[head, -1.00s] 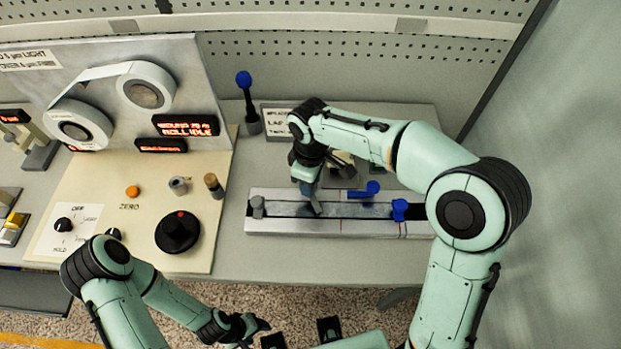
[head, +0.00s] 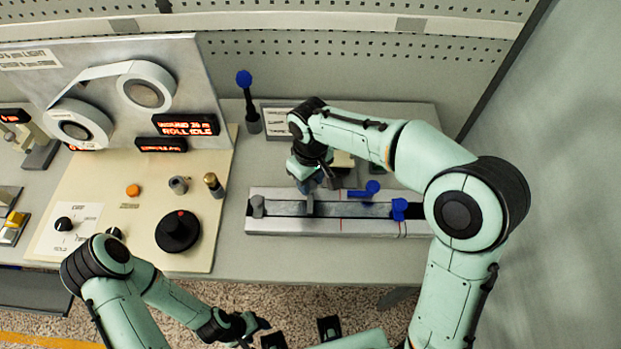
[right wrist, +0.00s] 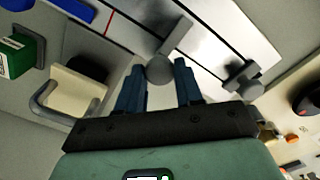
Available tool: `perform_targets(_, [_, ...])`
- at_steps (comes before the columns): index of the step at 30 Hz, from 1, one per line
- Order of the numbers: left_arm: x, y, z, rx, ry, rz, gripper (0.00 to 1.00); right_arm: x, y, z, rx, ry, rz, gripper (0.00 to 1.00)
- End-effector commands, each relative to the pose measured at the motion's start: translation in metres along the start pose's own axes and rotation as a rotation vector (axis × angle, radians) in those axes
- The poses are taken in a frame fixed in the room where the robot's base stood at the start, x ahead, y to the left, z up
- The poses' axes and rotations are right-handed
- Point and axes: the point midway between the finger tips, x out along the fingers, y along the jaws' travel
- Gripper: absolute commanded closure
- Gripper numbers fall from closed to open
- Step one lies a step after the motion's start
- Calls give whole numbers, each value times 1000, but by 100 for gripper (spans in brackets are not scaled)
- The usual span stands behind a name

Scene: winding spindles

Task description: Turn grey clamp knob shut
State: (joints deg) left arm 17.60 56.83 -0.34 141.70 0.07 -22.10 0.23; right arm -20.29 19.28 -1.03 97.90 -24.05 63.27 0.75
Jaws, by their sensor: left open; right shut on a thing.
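A long metal rail (head: 350,228) lies on the bench in the head view. My right gripper (head: 312,186) points down at it, left of the rail's middle. In the right wrist view its two blue fingers (right wrist: 159,84) are on either side of a grey round clamp knob (right wrist: 160,70), shut on it. A flat grey bar (right wrist: 178,36) runs from the knob across the rail. In the head view the knob is mostly hidden by the gripper. My left gripper (head: 256,328) is open and empty, low in front of the bench.
Another grey clamp (head: 257,205) stands at the rail's left end, and a blue one (head: 399,208) at its right. A blue-knobbed lever (head: 365,191) lies behind the rail. A panel (head: 135,225) with knobs is at left. An upright blue-topped rod (head: 247,100) stands behind.

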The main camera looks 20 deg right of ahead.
Motion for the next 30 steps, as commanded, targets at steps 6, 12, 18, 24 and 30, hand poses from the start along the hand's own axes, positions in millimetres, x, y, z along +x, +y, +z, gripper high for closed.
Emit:
perform_targets(6, [0, 0, 0, 0, 0, 0, 41, 0, 0, 0, 2, 2, -1, 95])
perform_targets(12, [0, 0, 0, 0, 0, 0, 41, 0, 0, 0, 1, 2, 0, 39])
perform_targets(18, [0, 0, 0, 0, 0, 0, 41, -1, 0, 0, 1, 1, 0, 39])
perform_targets(24, [-3, 2, -1, 1, 2, 1, 41, -19, 0, -1, 0, 5, 1, 39])
perform_targets(30, [-11, 6, -4, 2, 7, 2, 41, -64, 0, -1, 1, 7, 1, 39])
